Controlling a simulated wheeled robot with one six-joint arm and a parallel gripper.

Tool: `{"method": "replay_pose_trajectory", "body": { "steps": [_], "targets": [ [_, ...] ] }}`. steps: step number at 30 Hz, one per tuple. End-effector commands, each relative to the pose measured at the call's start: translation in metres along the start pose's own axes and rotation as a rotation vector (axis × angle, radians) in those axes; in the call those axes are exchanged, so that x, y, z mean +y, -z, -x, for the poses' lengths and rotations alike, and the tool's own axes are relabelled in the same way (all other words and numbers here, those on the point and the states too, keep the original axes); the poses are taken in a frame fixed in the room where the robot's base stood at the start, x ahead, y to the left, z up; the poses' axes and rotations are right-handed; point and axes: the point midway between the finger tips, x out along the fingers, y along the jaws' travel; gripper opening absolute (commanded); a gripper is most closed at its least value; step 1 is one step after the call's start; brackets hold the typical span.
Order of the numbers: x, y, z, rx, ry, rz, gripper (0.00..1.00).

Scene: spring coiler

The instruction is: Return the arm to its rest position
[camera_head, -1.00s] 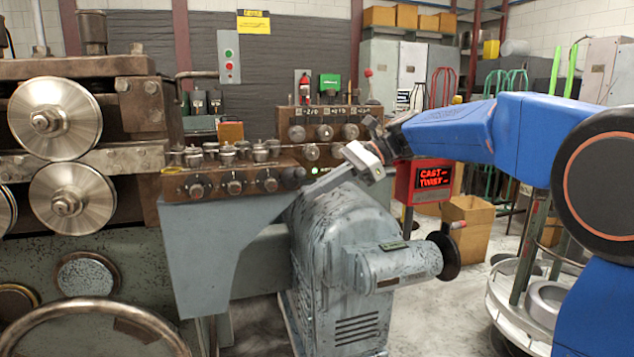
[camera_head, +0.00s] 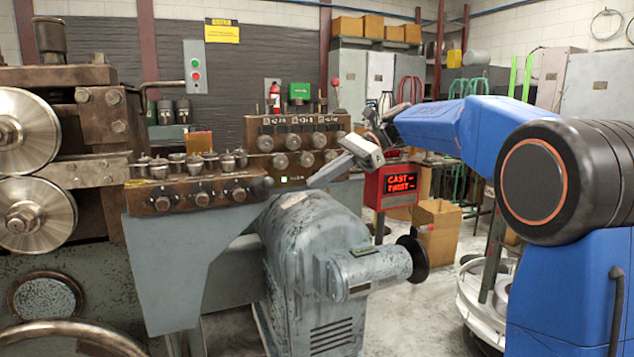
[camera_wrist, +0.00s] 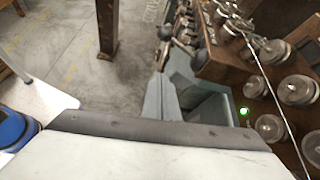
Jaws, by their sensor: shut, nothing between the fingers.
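My blue arm (camera_head: 431,128) reaches in from the right in the head view. It ends in my gripper (camera_head: 316,183), whose grey fingers point down and left. The gripper is shut and empty. It is above the grey motor housing (camera_head: 305,235) and right of the knob panel (camera_head: 195,192). In the wrist view, the gripper (camera_wrist: 160,95) shows as a grey finger shape in the middle, with the row of knobs (camera_wrist: 268,95) to its right. From these views I cannot tell whether the fingertips touch anything.
A red display box (camera_head: 388,188) reading CAST and TWIST stands behind the gripper. A cardboard box (camera_head: 438,230) is on the floor behind it. A rear knob panel (camera_head: 300,140) is left of the gripper. Open floor lies between.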

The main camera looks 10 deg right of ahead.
Motion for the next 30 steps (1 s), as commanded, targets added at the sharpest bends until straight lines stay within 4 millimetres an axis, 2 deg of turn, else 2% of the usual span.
{"method": "replay_pose_trajectory", "body": {
  "steps": [7, 11, 20, 30],
  "targets": [
    [0.006, 0.0, -0.001, 0.014, 0.003, 0.012, 0.0],
    [0.029, 0.005, -0.006, 0.077, 0.014, 0.064, 0.0],
    [0.12, 0.037, -0.019, 0.33, 0.013, 0.29, 0.0],
    [0.23, 0.092, -0.028, 0.622, -0.078, 0.585, 0.0]
  ]
}}
